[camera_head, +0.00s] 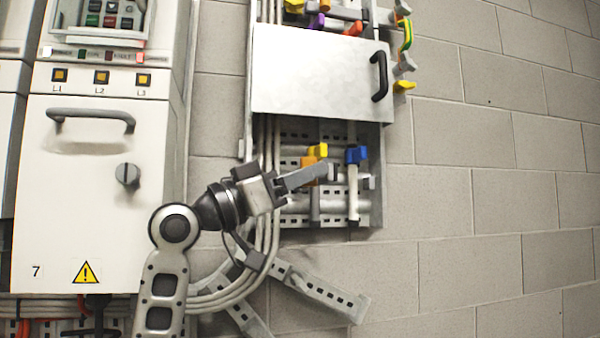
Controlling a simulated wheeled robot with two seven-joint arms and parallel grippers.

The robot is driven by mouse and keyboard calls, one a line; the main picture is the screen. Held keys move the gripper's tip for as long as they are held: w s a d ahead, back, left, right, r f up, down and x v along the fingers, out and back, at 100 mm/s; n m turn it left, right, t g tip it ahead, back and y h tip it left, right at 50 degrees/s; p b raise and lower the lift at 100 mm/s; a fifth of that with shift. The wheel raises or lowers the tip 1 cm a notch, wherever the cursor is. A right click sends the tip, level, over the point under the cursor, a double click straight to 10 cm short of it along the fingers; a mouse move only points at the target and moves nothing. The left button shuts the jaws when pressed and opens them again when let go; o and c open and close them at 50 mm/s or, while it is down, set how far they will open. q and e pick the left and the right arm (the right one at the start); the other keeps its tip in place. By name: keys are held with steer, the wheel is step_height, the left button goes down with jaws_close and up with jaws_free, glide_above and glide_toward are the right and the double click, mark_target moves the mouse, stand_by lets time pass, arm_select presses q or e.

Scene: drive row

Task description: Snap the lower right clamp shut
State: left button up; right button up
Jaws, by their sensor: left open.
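The lower bay of the wall panel shows a clamp with a blue head (356,155) on a pale upright strap, at the lower right. To its left are a yellow head (318,150) and an orange piece (308,162), the orange one partly hidden by my gripper. Whether each clamp is shut cannot be told. My left gripper (326,172) comes in from the left, its open fingers seen edge-on and pointing right. The fingertips appear just left of the blue clamp's strap in the picture, with no visible contact. My right gripper is out of view.
A metal cover (312,72) with a black handle (379,76) hangs above the bay. Coloured clamps and a yellow-green lever (406,33) sit higher up. A white cabinet (90,200) stands left. Grey cables (268,140) run beside the bay. The block wall (480,230) at right is bare.

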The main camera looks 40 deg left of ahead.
arm_select(q)
jaws_close()
